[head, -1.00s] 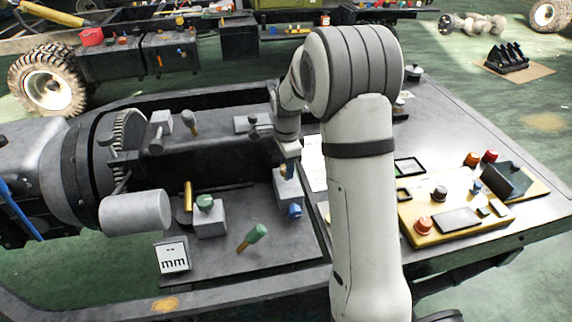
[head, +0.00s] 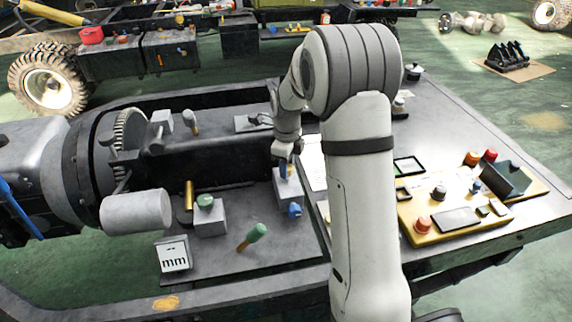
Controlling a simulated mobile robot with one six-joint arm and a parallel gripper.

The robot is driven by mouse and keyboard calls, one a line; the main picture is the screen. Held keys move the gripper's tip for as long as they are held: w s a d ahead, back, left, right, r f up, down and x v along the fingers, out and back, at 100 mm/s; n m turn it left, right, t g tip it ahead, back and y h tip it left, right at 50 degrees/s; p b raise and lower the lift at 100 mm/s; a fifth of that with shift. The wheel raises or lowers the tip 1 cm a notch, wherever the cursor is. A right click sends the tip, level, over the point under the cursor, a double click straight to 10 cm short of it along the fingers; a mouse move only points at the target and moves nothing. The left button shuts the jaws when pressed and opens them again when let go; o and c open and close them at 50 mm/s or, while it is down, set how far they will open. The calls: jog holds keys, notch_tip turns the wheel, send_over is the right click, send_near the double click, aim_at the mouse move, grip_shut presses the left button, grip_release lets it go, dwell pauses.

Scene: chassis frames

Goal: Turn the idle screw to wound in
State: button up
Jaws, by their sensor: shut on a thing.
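My gripper (head: 285,157) points down over a small grey block (head: 288,190) on the dark deck, left of my arm. It is shut on a small upright blue piece (head: 284,171) at the top of this block, which looks like the idle screw. The fingers are small here, and the screw's turn position cannot be read. A second blue knob (head: 295,209) sits low on the block's front face, apart from my gripper.
A grey block with a green knob (head: 205,201) and a tilted green-handled lever (head: 257,232) stand to the left. A white "mm" display (head: 173,256) stands at front left. A yellow control panel (head: 440,236) lies on the right table.

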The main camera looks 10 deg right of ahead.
dwell(0.4)
jog(key=o, duration=1)
notch_tip(320, 180, up, 8)
jog(key=shift+f, duration=0.1)
